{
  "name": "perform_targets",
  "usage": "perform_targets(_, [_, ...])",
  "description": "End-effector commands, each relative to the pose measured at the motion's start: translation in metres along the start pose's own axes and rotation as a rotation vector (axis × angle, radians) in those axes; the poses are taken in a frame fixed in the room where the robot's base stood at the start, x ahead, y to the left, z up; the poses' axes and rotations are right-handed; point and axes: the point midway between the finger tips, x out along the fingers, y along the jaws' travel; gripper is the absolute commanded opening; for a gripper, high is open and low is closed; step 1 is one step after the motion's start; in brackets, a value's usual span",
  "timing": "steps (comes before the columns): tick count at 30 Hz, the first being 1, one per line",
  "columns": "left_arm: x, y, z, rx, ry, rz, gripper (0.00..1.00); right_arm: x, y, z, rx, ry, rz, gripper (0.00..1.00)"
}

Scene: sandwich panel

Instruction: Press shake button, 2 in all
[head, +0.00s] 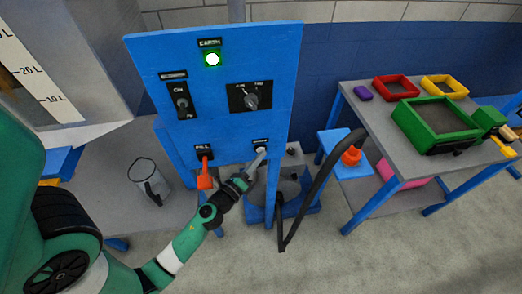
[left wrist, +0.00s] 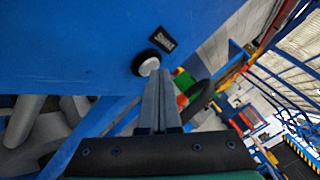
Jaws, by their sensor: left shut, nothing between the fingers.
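The shake button (head: 261,149) is a pale round button under a small black label, low on the right of the blue panel (head: 222,112). In the left wrist view the button (left wrist: 149,65) has a white face in a black ring, with its label (left wrist: 161,39) beside it. My left gripper (head: 261,157) is shut and empty. Its fingertips (left wrist: 160,73) are right at the button and cover part of its edge; I cannot tell if they touch it. My right gripper is not in view.
A clear jug (head: 149,181) stands at left. A table with coloured frames (head: 438,121) stands at right.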

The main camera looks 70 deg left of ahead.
Motion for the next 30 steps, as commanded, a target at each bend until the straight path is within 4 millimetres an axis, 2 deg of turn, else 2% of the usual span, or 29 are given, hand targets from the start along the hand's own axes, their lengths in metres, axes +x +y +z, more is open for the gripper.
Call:
perform_targets(19, [0.003,0.002,0.002,0.000,-0.002,0.001,0.00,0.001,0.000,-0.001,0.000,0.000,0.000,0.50])
perform_targets(30, [-0.008,-0.006,-0.006,-0.001,0.000,0.000,0.00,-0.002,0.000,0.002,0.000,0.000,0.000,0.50])
